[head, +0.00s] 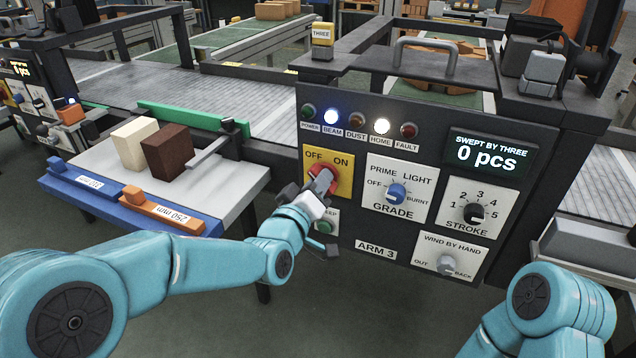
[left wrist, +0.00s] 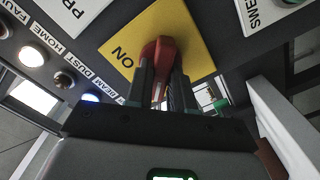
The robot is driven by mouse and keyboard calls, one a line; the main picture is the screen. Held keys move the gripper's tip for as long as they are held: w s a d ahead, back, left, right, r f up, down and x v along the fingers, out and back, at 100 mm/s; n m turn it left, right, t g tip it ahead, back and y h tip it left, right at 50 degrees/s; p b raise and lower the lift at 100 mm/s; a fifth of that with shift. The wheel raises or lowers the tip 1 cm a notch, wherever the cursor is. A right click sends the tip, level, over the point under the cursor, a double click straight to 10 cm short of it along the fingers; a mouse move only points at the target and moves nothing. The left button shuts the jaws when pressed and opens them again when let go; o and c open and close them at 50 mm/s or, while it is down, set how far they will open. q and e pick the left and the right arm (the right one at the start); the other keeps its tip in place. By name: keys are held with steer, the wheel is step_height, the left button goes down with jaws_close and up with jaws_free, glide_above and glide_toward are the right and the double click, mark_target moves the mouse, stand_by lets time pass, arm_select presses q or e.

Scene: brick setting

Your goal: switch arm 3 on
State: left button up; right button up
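The ARM 3 panel (head: 376,254) faces me. Its yellow OFF/ON plate (head: 343,186) carries a red rotary switch (head: 325,177). My left gripper (head: 320,188) is at this switch, covering part of it. In the left wrist view the red switch handle (left wrist: 160,58) sits between the two fingers of my left gripper (left wrist: 163,88), which close on its sides. The word ON shows on the yellow plate (left wrist: 190,35) beside the handle; OFF is out of that view. The exact angle of the handle is hard to tell. My right gripper is out of view.
The BEAM lamp (head: 331,117) and HOME lamp (head: 381,126) are lit; POWER, DUST and FAULT look dark. The display (head: 487,155) reads 0 pcs. GRADE (head: 396,193), STROKE (head: 474,212) and wind-by-hand (head: 447,264) knobs are nearby. A green button (head: 325,227) lies just below my gripper.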

arm_select(q)
jaws_close()
steer(key=m+b, duration=0.2)
steer(key=m, duration=0.4)
steer(key=m+b, duration=0.2)
steer(key=m, duration=0.4)
steer(key=m+b, duration=0.3)
steer(key=m, duration=0.2)
steer(key=shift+s+d+r+m, duration=0.15)
steer(key=shift+r+m, duration=0.1)
steer(key=shift+m, duration=0.15)
stand_by(0.5)
